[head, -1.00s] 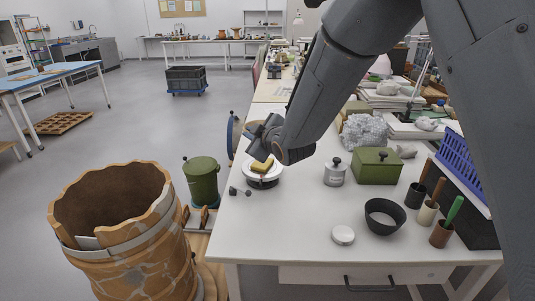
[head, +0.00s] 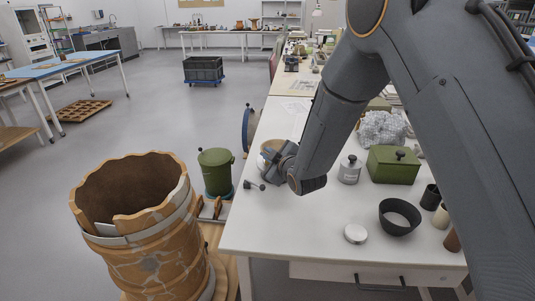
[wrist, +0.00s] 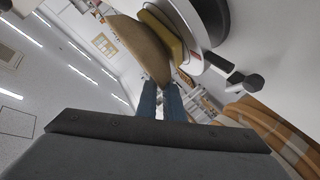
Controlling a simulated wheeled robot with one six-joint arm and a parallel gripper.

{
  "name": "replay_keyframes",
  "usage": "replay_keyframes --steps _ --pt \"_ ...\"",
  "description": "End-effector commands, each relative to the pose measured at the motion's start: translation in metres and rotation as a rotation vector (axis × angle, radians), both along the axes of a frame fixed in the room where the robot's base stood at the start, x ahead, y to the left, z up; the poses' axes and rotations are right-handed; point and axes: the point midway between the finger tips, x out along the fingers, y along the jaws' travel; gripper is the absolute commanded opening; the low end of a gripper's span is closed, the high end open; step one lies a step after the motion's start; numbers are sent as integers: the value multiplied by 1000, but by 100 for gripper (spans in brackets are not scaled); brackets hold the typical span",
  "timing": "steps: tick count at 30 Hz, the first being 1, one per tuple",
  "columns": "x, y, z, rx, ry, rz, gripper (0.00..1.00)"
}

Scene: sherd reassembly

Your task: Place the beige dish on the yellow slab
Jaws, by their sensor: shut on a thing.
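The beige dish (wrist: 140,45) is between the blue fingertips of my gripper (wrist: 160,100), which is shut on its edge in the wrist view. In the head view, part of the dish (head: 271,146) shows behind my gripper (head: 276,158), above the table's left side. The yellow slab (wrist: 168,36) lies on a round white stand (wrist: 193,20), right beside the dish in the wrist view. I cannot tell whether dish and slab touch. My gripper and wrist hide the slab in the head view.
A grey canister (head: 350,170), a green box (head: 393,164), a black bowl (head: 398,217) and a white lid (head: 355,234) stand to the right. A large cracked pot (head: 140,225) stands on the left.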

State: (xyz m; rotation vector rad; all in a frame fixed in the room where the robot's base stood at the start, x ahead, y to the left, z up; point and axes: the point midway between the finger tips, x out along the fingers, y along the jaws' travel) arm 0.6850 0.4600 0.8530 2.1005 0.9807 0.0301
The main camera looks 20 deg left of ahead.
Motion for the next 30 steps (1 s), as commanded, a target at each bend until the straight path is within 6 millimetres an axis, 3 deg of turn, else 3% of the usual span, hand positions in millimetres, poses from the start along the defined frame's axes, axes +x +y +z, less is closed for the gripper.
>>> replay_keyframes --steps 6,10,21,30 --pt "0 0 -1 1 0 1 0" --pt "0 0 -2 0 0 0 26" --pt "0 0 2 0 0 0 27" --pt "-35 -33 15 -1 1 0 27"
